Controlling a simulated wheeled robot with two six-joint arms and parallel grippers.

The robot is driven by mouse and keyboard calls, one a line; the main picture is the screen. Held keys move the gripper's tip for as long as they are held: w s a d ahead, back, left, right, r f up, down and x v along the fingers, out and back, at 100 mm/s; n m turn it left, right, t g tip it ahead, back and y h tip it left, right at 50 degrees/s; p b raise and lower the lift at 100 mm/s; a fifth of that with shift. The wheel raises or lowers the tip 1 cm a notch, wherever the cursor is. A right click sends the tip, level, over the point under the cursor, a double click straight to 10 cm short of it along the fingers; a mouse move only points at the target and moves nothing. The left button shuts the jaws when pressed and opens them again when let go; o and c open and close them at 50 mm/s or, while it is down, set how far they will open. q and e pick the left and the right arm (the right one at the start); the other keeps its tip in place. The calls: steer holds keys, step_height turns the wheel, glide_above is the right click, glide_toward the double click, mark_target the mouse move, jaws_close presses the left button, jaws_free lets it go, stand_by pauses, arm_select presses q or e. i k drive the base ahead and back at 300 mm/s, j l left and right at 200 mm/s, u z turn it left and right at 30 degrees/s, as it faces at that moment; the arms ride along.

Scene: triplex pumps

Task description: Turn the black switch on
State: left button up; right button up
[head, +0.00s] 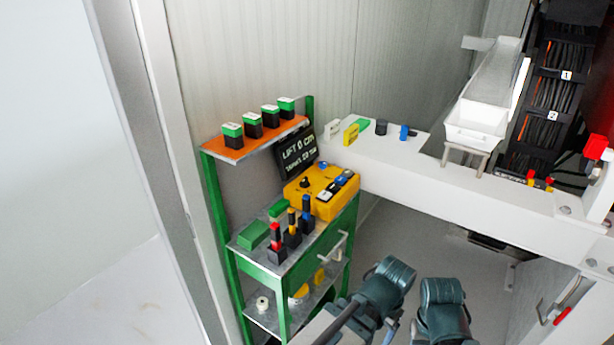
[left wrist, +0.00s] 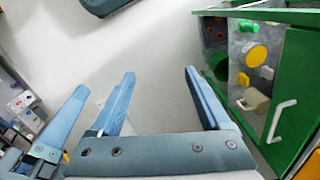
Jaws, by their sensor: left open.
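A yellow control box (head: 322,192) sits on the green shelf stand in the head view. A black rotary knob (head: 305,183) stands on the left part of its top and looks like the black switch; its setting is too small to tell. A blue button and black and white rocker-like parts (head: 343,181) are to its right. My left gripper (left wrist: 160,75) is open and empty in the left wrist view, over bare floor, with the green stand to its right. It is clear of the yellow box. My right gripper's fingers do not show.
The green stand (head: 277,269) holds red, yellow and blue-topped black blocks (head: 292,235) beside the box. A black display (head: 297,154) stands behind it. Green-topped blocks (head: 252,125) line the orange upper shelf. A white beam (head: 400,165) runs right. Floor before the stand is free.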

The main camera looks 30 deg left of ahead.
mark_target(304, 184)
steer(key=i+l+u, duration=0.25)
steer(key=i, duration=0.3)
steer(key=i+l+u, duration=0.25)
steer(key=i+l, duration=0.15)
steer(key=i, duration=0.1)
